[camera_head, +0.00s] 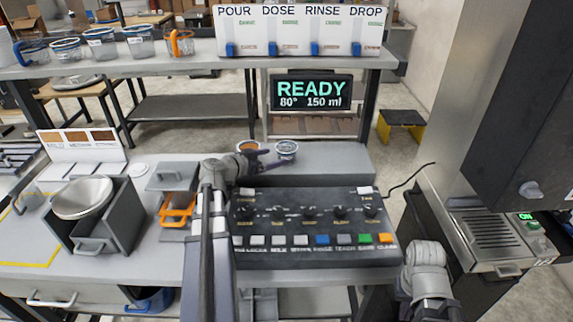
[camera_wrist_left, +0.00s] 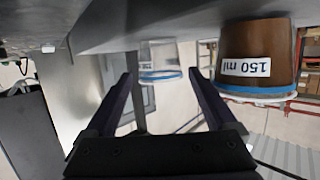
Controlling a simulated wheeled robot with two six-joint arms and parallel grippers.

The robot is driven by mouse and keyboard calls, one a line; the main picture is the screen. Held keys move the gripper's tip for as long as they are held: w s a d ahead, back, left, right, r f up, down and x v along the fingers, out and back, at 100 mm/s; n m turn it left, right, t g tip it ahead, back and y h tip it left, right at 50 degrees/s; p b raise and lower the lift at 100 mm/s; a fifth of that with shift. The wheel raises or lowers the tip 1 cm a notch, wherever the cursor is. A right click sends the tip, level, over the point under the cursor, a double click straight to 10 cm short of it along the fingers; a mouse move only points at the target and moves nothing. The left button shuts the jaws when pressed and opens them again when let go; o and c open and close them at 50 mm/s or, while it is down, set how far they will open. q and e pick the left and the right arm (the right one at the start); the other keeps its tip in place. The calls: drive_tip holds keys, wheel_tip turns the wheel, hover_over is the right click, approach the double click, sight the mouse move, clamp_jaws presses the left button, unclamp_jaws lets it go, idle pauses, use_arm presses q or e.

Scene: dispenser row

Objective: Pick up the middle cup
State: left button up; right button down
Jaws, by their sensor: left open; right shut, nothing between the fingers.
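My left gripper (camera_head: 266,162) is open beside two cups behind the control panel. A brown-filled cup (camera_head: 249,147) is on the left, partly hidden by the gripper. A clear cup (camera_head: 286,148) stands to its right, close to the fingertips. In the left wrist view, which is upside down, the brown cup (camera_wrist_left: 258,55) is large outside the right finger, with a "150 ml" label and blue band. The clear cup (camera_wrist_left: 160,74) shows between the open fingers (camera_wrist_left: 161,84), apart from them. My right gripper (camera_head: 432,300) is low at the right, shut and empty, its tips hard to see.
The control panel (camera_head: 310,220) lies in front of the cups. A READY display (camera_head: 312,92) hangs behind. Several cups, including a clear cup (camera_head: 139,38), stand on the upper shelf (camera_head: 170,62). A grey bin (camera_head: 122,218) and orange holder (camera_head: 177,214) are left of my arm.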

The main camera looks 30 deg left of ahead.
sight(279, 155)
use_arm(q)
drive_tip(key=shift+w+d, duration=0.15)
drive_tip(key=shift+w, duration=0.4)
drive_tip(key=b+x, duration=0.1)
drive_tip(key=x, duration=0.4)
drive_tip(key=shift+w+f+b, duration=0.2)
drive_tip(key=shift+b, duration=0.15)
drive_tip(key=shift+w+d, duration=0.15)
drive_tip(key=shift+w, duration=0.2)
drive_tip(key=shift+c, duration=0.2)
drive_tip(key=c, duration=0.9)
